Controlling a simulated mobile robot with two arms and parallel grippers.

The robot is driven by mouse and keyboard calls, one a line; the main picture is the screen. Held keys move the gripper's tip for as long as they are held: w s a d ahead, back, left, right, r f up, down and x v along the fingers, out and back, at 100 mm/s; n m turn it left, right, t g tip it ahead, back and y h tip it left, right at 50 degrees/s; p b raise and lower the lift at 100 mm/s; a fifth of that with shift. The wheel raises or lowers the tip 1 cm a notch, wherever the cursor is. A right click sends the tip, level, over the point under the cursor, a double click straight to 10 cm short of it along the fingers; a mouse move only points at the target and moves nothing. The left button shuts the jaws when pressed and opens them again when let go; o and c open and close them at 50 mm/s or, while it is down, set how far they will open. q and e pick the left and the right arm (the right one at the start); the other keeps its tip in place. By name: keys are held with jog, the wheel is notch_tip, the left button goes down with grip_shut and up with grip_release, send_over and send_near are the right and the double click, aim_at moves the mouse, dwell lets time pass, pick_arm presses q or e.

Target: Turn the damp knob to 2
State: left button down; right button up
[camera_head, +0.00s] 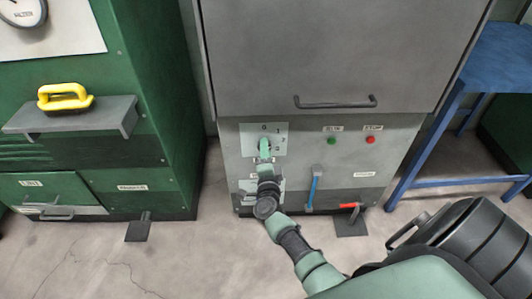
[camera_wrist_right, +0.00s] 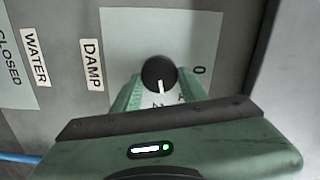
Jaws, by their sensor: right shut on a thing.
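The damp knob (camera_wrist_right: 159,73) is round and black with a white pointer mark. It sits on a pale dial plate (camera_wrist_right: 135,30), beside a DAMP label (camera_wrist_right: 92,65) in the right wrist view. The pointer points at or very near the 2, slightly toward the 1; the far digits are hidden by my gripper. My right gripper (camera_wrist_right: 160,88) has a green finger on each side of the knob and is shut on it. In the head view the dial plate (camera_head: 280,143) is on the grey machine's lower panel, and my right gripper (camera_head: 265,147) covers the knob. My left gripper is not in view.
Right of the dial are a green button (camera_head: 332,141), a red button (camera_head: 370,140), a blue lever (camera_head: 314,186) and a red-handled pedal (camera_head: 350,206). A grey door handle (camera_head: 335,102) is above. A yellow-handled brush (camera_head: 65,98) rests on a shelf at left. A blue table stands right.

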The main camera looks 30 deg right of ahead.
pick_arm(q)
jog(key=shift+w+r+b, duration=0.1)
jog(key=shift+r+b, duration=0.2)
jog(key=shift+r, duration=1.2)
pick_arm(e)
jog(key=shift+f+m, duration=0.15)
jog(key=shift+m, duration=0.95)
jog(key=o, duration=1.3)
jog(key=shift+o, duration=0.2)
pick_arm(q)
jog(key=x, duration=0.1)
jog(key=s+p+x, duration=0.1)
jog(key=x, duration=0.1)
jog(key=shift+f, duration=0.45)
pick_arm(e)
jog(key=v, duration=0.8)
jog(key=shift+d, duration=0.1)
